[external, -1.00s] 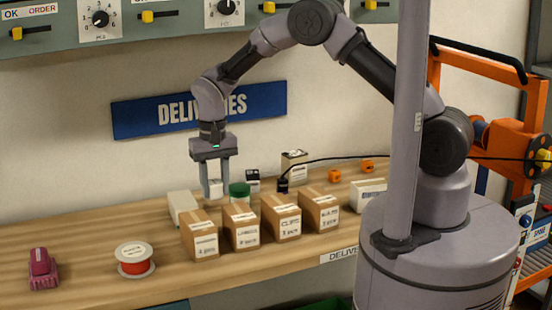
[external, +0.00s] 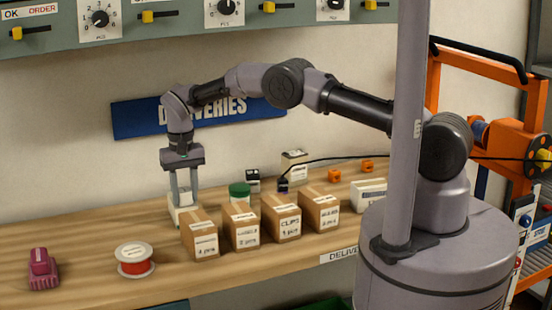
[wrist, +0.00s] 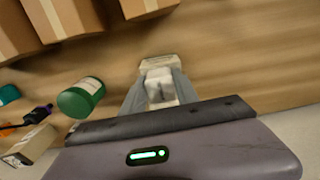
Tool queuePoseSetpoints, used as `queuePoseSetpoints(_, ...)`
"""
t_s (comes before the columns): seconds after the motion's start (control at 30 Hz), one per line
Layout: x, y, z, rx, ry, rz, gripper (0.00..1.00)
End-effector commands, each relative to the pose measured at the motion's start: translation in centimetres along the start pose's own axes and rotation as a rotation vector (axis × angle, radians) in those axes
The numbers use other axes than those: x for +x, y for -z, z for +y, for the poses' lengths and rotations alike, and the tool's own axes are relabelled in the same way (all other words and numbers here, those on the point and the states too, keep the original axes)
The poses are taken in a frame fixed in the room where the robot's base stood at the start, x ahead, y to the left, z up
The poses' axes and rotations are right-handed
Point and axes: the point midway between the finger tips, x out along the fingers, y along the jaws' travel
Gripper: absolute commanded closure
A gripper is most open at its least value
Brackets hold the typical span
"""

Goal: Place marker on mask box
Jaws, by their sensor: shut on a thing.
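My gripper (external: 184,203) points down behind the leftmost carton. It is shut on a small white block-like thing (wrist: 160,86), which shows between the fingers in the wrist view; I cannot read any label on it, so I cannot confirm that it is the marker. A pale cream box (external: 178,216) lies directly below, partly hidden by the fingers and the carton; it looks like the mask box. It also shows past the fingertips in the wrist view (wrist: 158,62). I cannot tell whether the held thing touches the box.
Several brown cartons (external: 282,220) stand in a row in front. A green-capped container (external: 240,192) is to the right of the gripper. A red spool (external: 135,261) and a magenta thing (external: 42,268) lie at the left. The wooden shelf (external: 90,262) is bare between them.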

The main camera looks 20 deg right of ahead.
Motion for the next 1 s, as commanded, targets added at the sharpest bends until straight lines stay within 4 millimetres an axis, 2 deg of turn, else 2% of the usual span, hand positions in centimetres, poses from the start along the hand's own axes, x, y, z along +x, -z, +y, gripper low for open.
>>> queuePoseSetpoints(0.03, 0.1, 0.0, 0.0, 0.000, 0.000, 0.000, 0.60)
queuePoseSetpoints(0.13, 0.1, 0.0, 0.0, 0.000, 0.000, 0.000, 0.42)
queuePoseSetpoints(0.43, -0.2, 0.0, 0.0, 0.000, 0.000, 0.000, 0.42)
queuePoseSetpoints(0.53, -1.8, 0.1, 0.0, 0.000, 0.001, 0.002, 0.42)
queuePoseSetpoints(0.73, -6.4, 0.0, 0.0, 0.000, 0.001, 0.001, 0.42)
queuePoseSetpoints(0.83, -7.5, 0.0, 0.0, 0.000, 0.000, 0.000, 0.42)
queuePoseSetpoints(1.0, -7.8, 0.0, 0.0, -0.001, 0.000, 0.000, 0.42)
